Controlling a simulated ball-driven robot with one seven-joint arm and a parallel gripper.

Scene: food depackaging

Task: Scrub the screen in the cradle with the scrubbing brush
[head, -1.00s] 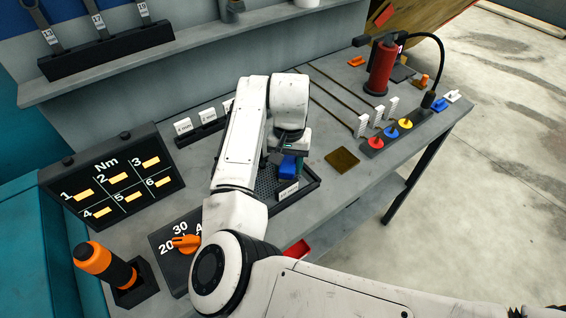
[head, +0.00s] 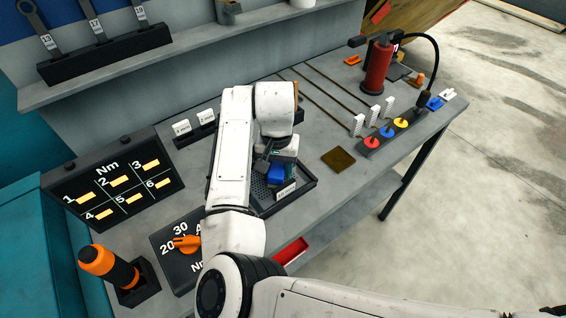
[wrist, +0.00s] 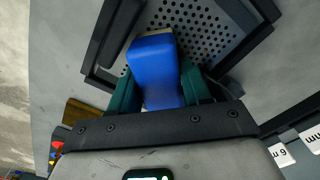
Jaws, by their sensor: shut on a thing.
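The scrubbing brush has a blue block-shaped body (head: 276,173). My gripper (wrist: 158,92) is shut on it, with a green finger on either side in the wrist view, where the blue body (wrist: 153,66) fills the middle. A pale strip shows at its far end. The screen is a grey perforated plate (wrist: 207,22) inside the dark-framed cradle (wrist: 252,42). In the head view the brush is over the screen (head: 257,190), within the cradle's rim (head: 308,184). The brush hides part of the screen, and I cannot tell whether its underside touches it.
A brown square pad (head: 340,159) lies right of the cradle. Beyond it are a strip with coloured knobs (head: 386,133) and a red cylinder (head: 377,68). A torque panel (head: 112,180) and an orange-handled tool (head: 108,265) stand at the left. Bench around the pad is clear.

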